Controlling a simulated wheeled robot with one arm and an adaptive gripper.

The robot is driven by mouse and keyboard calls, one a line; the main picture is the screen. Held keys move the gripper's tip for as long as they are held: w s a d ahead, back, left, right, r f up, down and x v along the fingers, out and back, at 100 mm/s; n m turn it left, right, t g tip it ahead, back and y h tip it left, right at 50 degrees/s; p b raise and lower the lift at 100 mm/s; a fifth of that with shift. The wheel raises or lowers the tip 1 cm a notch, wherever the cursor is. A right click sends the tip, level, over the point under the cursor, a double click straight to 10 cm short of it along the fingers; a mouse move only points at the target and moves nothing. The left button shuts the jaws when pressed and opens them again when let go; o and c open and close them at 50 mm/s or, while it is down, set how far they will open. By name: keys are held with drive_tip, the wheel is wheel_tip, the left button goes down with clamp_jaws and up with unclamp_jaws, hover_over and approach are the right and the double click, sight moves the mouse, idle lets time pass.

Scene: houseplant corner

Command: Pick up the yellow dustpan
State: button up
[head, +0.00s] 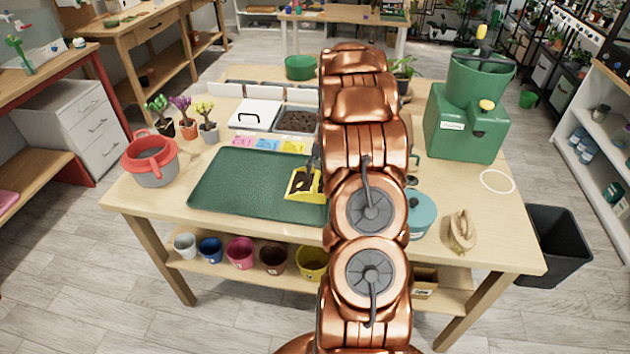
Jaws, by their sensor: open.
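The yellow dustpan (291,192) lies at the right part of the dark green mat (240,180) on the wooden table. Its right side is hidden behind my copper arm, and something dark shows in its middle. A grey piece of my gripper (313,158) shows at the arm's left edge, just above and behind the dustpan. Most of my gripper is hidden by the arm. It is open, and I cannot tell whether it touches the dustpan.
A red and grey pot (150,158) stands at the table's left. Small potted plants (184,118), a white lidded box (255,115) and a soil tray (297,121) are behind the mat. A green machine (465,125), teal pot (421,213) and twine (462,232) are right. The mat's left is clear.

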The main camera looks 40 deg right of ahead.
clamp_jaws()
idle(0.5)
wheel_tip(320, 180, up, 10)
drive_tip(key=b, duration=0.3)
drive_tip(key=shift+r, duration=0.1)
drive_tip(key=c, duration=0.7)
unclamp_jaws()
drive_tip(key=shift+c, duration=0.2)
clamp_jaws()
